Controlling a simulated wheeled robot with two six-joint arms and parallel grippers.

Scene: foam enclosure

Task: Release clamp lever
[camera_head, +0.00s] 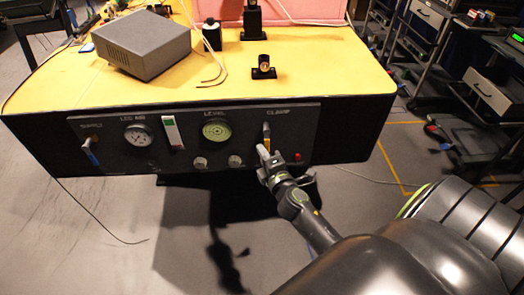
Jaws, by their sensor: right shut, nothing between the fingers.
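The clamp lever (267,136) is a small upright handle under the CLAMP label, at the right of the dark control panel (185,169) on the front of the yellow-topped bench. My right gripper (263,153) is at the lever's lower end, in front of the panel. It is shut with nothing held. I cannot tell whether its fingertips touch the lever. The gripper hides the panel just below the lever. My left gripper is not in view.
A red button (298,156) sits right of the lever. Gauges, knobs and a blue supply lever (90,151) are further left. A grey box (143,43) and small black fixtures stand on the bench top (300,83). Carts (495,92) stand at the right.

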